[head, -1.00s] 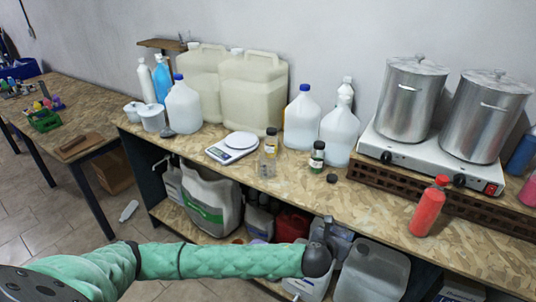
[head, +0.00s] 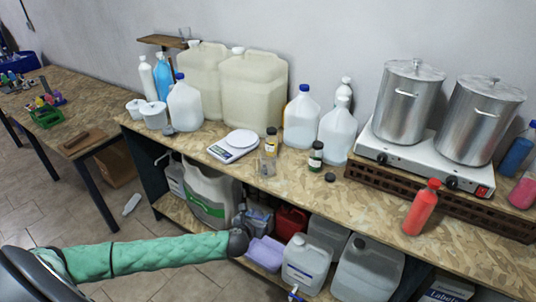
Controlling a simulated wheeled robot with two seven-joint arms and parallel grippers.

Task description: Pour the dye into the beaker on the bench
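A small clear beaker (head: 267,168) stands on the bench (head: 290,186) near its front edge, in front of the scale. A small dark bottle with a yellowish label (head: 271,141) stands just behind it. Another small dark bottle with a green and white label (head: 316,157) stands to the right. I cannot tell which bottle holds the dye. A red bottle (head: 420,208) stands farther right. My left arm comes in low from the left; its gripper (head: 257,217) is at the bench front, below the top and apart from these things. Its fingers are not clear. My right gripper is not in view.
A small dark cap (head: 330,177) lies on the bench. Two steel pots (head: 408,103) stand on a hotplate (head: 420,165) at right. Canisters (head: 306,264) fill the lower shelf.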

